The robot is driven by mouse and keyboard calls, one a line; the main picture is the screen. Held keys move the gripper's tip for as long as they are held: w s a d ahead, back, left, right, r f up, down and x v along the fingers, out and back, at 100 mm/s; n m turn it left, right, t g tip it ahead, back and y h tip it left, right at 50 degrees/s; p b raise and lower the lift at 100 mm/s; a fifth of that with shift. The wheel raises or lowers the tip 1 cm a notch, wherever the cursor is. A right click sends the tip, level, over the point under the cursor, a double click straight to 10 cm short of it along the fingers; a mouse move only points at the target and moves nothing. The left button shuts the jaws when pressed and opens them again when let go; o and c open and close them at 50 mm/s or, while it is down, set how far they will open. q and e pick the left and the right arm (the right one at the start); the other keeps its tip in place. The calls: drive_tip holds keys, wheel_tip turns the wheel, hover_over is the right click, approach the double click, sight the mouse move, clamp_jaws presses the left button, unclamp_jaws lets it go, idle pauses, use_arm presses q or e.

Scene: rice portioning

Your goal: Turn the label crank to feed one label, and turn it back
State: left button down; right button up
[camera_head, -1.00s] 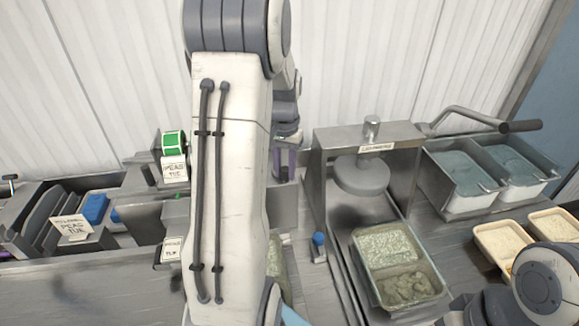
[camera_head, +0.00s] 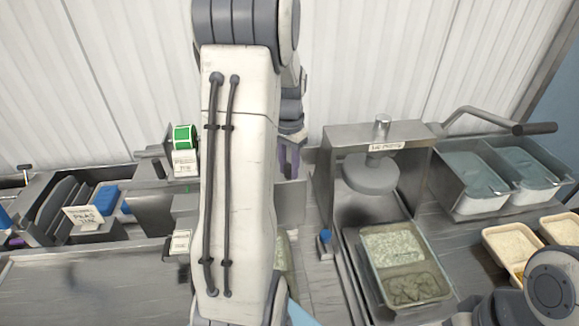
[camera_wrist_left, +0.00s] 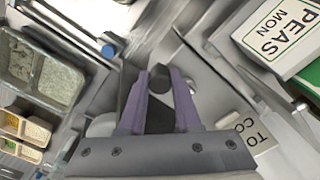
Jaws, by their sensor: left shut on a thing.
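The label dispenser carries a green-edged label roll (camera_head: 184,136) at the left, with a printed label (camera_head: 185,163) hanging below it. My left arm covers part of the dispenser. My left gripper (camera_head: 289,158) is beyond the arm, to the right of the roll, pointing down. In the left wrist view, its purple fingers (camera_wrist_left: 160,95) are shut on the dark crank knob (camera_wrist_left: 160,77). The rest of the crank is mostly hidden there. A large label reading PEAS MON (camera_wrist_left: 272,35) shows at upper right. Of my right arm only a link shows at lower right; its fingers are not visible.
A metal press (camera_head: 345,133) with a long handle stands right of my left gripper. A tray of green food (camera_head: 445,292) sits before it. A blue-knobbed lever (camera_head: 325,237) is close by. Bins (camera_head: 465,205) and food trays stand right; a sign and blue block (camera_head: 106,197) are left.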

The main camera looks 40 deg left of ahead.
sight(289, 166)
use_arm(q)
drive_tip(key=c, duration=0.6)
unclamp_jaws()
wheel_tip(289, 166, up, 10)
drive_tip(key=b, duration=0.1)
drive_tip(key=shift+r+b, duration=0.25)
drive_tip(key=shift+b, duration=0.15)
